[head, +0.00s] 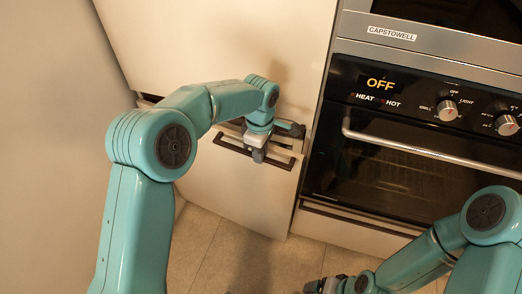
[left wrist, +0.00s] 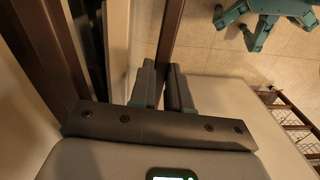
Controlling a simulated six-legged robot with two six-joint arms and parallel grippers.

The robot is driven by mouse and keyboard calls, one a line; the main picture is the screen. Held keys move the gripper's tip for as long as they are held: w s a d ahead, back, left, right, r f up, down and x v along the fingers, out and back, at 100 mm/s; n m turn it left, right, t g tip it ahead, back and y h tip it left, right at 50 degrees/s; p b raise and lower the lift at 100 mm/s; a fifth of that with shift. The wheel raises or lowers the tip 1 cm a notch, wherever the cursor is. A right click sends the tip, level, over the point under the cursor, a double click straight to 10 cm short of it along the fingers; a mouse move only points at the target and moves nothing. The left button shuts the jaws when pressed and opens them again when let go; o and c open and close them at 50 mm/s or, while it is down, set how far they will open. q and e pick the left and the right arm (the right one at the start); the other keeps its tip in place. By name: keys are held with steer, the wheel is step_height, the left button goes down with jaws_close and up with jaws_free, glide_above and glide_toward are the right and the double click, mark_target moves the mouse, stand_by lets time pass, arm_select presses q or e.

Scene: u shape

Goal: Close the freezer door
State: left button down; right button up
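The freezer door (head: 235,190) is the cream lower front left of the oven in the head view. Its top edge stands out from the unit, and a dark gap shows behind it in the left wrist view. A dark bar handle (head: 283,163) runs along its upper part. My left gripper (head: 258,154) is at this handle. In the left wrist view the handle bar (left wrist: 172,30) runs between the two fingers (left wrist: 164,88), which sit close against it. My right gripper (head: 325,285) is low at the bottom edge of the head view; its fingers are not clear.
A larger cream door (head: 215,40) is above the freezer front. The oven (head: 400,170) with a metal bar handle stands to the right. A plain wall (head: 50,110) is on the left. Tiled floor (head: 225,255) lies open below the door.

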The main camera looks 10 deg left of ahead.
arm_select(q)
steer(key=c, duration=1.1)
jaws_free()
steer(key=shift+r, duration=0.2)
steer(key=shift+f, duration=0.1)
step_height(320, 180, up, 16)
steer(key=shift+r+p, duration=0.25)
steer(key=shift+p, duration=0.9)
